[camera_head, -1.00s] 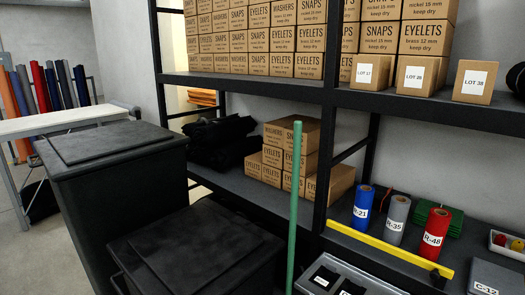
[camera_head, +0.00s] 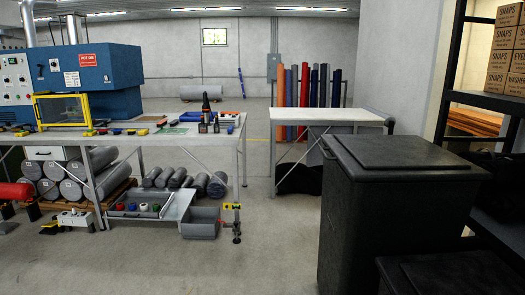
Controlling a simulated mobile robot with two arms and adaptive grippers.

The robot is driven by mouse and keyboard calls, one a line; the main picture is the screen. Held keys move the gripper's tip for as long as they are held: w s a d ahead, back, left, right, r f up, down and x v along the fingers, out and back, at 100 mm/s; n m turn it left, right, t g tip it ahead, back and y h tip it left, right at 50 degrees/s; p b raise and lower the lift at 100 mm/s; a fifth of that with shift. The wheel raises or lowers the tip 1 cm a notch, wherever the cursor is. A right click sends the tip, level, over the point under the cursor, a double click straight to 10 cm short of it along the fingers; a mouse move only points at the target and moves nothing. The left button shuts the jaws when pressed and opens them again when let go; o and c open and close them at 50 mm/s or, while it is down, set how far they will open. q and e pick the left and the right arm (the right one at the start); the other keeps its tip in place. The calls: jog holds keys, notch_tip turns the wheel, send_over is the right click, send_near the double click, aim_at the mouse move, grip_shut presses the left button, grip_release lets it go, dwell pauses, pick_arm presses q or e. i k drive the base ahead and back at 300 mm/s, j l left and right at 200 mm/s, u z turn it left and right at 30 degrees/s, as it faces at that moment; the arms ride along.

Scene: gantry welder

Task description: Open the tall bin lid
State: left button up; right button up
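The tall bin (camera_head: 380,215) is black and stands upright at the right of the head view. Its lid (camera_head: 400,152) is a flat black panel with a raised middle, and it lies shut on top. A lower black bin (camera_head: 450,275) stands in front of it to the right, cut off by the picture's edge. Neither of my grippers shows in the view.
A white-topped table (camera_head: 335,115) stands behind the tall bin, with rolls (camera_head: 305,87) upright behind it. A long workbench (camera_head: 170,137) with a blue machine (camera_head: 90,80) fills the left. Shelving (camera_head: 490,102) rises at the right. The floor (camera_head: 270,240) left of the bin is clear.

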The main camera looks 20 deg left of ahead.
aim_at(363, 159)
jog(key=i+j+z, duration=0.1)
jog(key=z, duration=0.3)
jog(key=j+z, duration=0.15)
jog(key=z, duration=0.2)
jog(key=i+j+z, duration=0.2)
jog(key=j+z, duration=0.15)
jog(key=j, duration=0.4)
jog(key=i+j+z, duration=0.1)
jog(key=j+z, duration=0.25)
jog(key=j, duration=0.45)
jog(key=j+z, duration=0.3)
jog(key=j, duration=0.5)
